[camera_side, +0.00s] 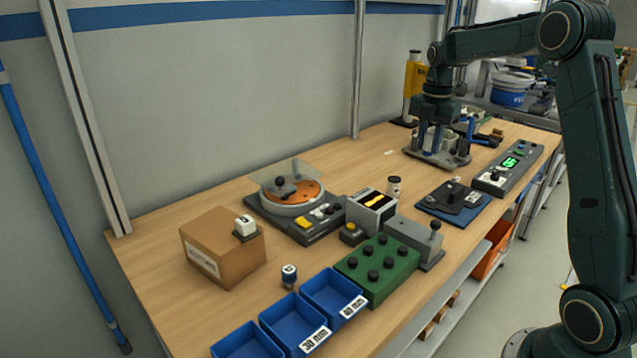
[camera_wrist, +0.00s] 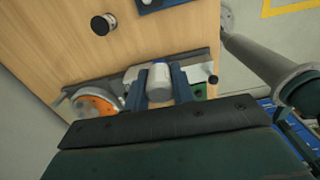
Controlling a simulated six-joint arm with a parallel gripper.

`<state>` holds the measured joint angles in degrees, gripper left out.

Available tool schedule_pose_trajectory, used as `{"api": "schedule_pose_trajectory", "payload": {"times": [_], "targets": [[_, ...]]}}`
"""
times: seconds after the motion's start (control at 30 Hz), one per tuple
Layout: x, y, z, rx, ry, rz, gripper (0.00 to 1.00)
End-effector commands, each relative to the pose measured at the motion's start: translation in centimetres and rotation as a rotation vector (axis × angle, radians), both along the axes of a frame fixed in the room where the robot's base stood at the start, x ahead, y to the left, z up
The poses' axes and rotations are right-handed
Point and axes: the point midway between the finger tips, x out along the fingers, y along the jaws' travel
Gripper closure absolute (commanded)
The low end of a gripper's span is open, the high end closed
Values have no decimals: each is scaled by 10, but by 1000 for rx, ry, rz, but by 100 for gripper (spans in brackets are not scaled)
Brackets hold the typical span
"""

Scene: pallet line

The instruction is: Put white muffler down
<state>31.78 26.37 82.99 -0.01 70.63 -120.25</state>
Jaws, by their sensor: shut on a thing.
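The white muffler (camera_wrist: 158,78) shows in the wrist view as a pale, rounded cylinder between the blue fingers. My gripper (camera_wrist: 159,88) is shut on it, one finger on either side. In the side view my gripper (camera_side: 430,136) points down at the far part of the bench, over a grey metal fixture (camera_side: 436,159) with upright posts. The muffler cannot be made out there, and I cannot tell whether it touches anything below.
The orange-disc machine (camera_side: 292,191) stands mid-bench, with a cardboard box (camera_side: 222,248) to its left. Blue bins (camera_side: 293,322) and a green knob block (camera_side: 377,269) line the front edge. A green-display control box (camera_side: 508,167) is right of the fixture. Bare wood lies left of it.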

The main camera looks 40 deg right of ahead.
Motion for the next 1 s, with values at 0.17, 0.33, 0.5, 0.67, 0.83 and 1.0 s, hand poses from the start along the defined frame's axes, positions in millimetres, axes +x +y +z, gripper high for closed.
{"api": "schedule_pose_trajectory", "payload": {"times": [0.17,0.33,0.5,0.67,0.83,1.0], "targets": [[0,1,-1,0,0,-6,98],[2,6,-4,0,0,-48,98],[6,19,-11,0,1,-140,98],[10,35,-20,0,1,-267,98],[14,54,-31,0,1,-419,98],[16,72,-41,0,1,-570,98]]}}
